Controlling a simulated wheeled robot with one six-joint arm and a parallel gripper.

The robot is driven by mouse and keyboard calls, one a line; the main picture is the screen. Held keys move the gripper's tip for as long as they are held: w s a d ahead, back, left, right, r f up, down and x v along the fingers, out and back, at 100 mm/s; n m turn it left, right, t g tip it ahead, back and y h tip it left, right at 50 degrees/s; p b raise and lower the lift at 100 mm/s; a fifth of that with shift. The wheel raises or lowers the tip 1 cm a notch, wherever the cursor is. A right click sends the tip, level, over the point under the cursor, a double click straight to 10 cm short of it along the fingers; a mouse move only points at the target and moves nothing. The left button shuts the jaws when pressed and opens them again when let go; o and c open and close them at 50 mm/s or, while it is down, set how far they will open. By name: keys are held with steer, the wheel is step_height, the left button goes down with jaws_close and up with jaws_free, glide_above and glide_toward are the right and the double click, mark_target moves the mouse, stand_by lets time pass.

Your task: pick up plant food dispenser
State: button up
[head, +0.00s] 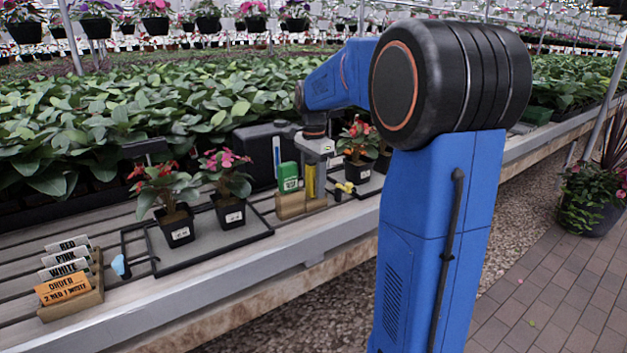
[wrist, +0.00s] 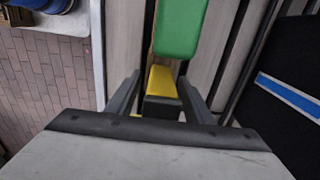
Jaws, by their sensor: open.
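A small wooden holder (head: 290,206) on the bench carries a green box with a pale label (head: 288,177) and, to its right, a yellow upright item (head: 310,181). I cannot tell for sure which one is the plant food dispenser. My gripper (head: 316,158) points down over the yellow item. In the wrist view my open gripper (wrist: 160,90) has one finger on each side of the yellow item (wrist: 161,80), which has a black part nearer the camera. The green box (wrist: 181,28) lies beyond the fingertips. Contact cannot be told.
Two potted plants (head: 180,228) stand on a tray left of the holder. A black case (head: 258,150) is behind, and another potted plant (head: 355,150) is to the right. The bench's front edge is clear.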

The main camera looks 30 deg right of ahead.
mark_target(314, 160)
steer(key=shift+f, duration=0.1)
steer(key=shift+c, duration=0.6)
jaws_close()
step_height(314, 160, up, 10)
steer(key=shift+r, duration=0.1)
